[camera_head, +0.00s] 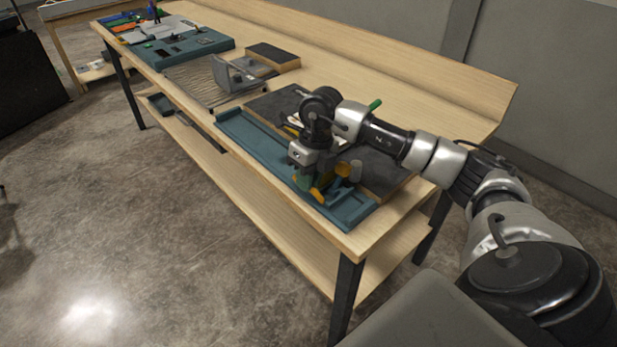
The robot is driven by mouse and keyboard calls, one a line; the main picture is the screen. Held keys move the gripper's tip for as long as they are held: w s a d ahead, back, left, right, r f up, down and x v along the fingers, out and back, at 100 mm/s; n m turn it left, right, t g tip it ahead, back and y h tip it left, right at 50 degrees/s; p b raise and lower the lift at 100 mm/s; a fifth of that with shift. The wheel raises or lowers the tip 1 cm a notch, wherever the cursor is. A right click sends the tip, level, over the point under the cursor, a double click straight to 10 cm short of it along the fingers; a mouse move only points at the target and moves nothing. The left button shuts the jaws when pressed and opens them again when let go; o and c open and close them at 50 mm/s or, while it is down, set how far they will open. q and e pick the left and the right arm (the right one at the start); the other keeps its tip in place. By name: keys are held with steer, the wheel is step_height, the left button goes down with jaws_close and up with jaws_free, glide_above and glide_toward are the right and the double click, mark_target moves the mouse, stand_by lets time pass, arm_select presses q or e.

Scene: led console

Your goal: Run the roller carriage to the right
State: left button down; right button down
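A long teal rail base (255,143) lies along the front edge of the wooden bench, with a dark board (385,172) behind it. My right gripper (308,183) points down over the right part of the base. I cannot tell whether the fingers are closed on anything. My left gripper is not in view.
A green-tipped handle (375,104) shows behind my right forearm. A grey metal bracket (228,77), a ribbed rack (193,85) and a teal console (187,47) stand farther left. The bench's back strip (420,95) is clear.

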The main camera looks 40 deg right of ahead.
steer(key=shift+s+d+f, duration=0.1)
steer(key=shift+s, duration=0.25)
steer(key=s, duration=0.4)
steer(key=shift+d+b, duration=0.1)
steer(key=shift+b, duration=0.3)
steer(key=shift+w, duration=0.1)
steer(key=c, duration=1.3)
jaws_free()
steer(key=shift+c, duration=0.2)
steer(key=shift+o, duration=1.1)
steer(key=shift+s, duration=0.25)
